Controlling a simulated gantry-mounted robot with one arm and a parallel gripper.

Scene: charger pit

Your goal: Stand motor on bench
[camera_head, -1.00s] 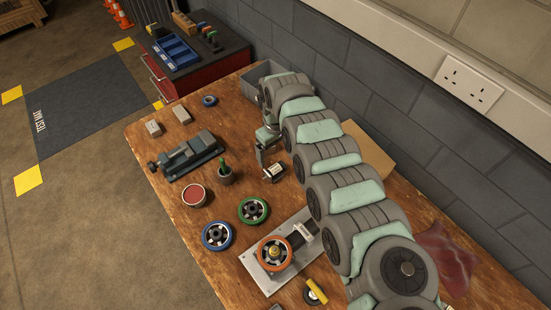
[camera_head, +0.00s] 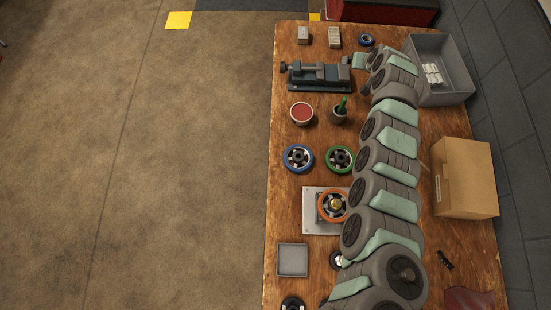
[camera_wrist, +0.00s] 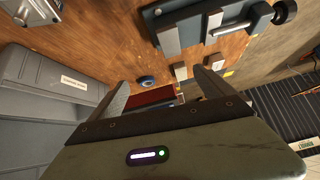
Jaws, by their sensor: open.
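The wooden bench (camera_head: 283,222) runs up the head view. No motor can be made out for sure in the head view; my arm covers the bench right of the dark pot (camera_head: 339,115). In the wrist view a silver object (camera_wrist: 30,12), cut by the top left corner, may be the motor; I cannot tell. My gripper (camera_wrist: 163,80) is open, with nothing between its fingers. It points over the bench toward its far end, between the grey bin (camera_wrist: 50,85) and the vise (camera_wrist: 210,22).
The grey bin (camera_head: 447,92) holds white pieces. A cardboard box (camera_head: 465,178) stands right of my arm. The vise (camera_head: 318,77), a red-topped tin (camera_head: 301,114), blue (camera_head: 287,158) and green (camera_head: 329,158) rings and a plate (camera_head: 311,223) with an orange ring lie left. A grey tray (camera_head: 292,260) is nearer.

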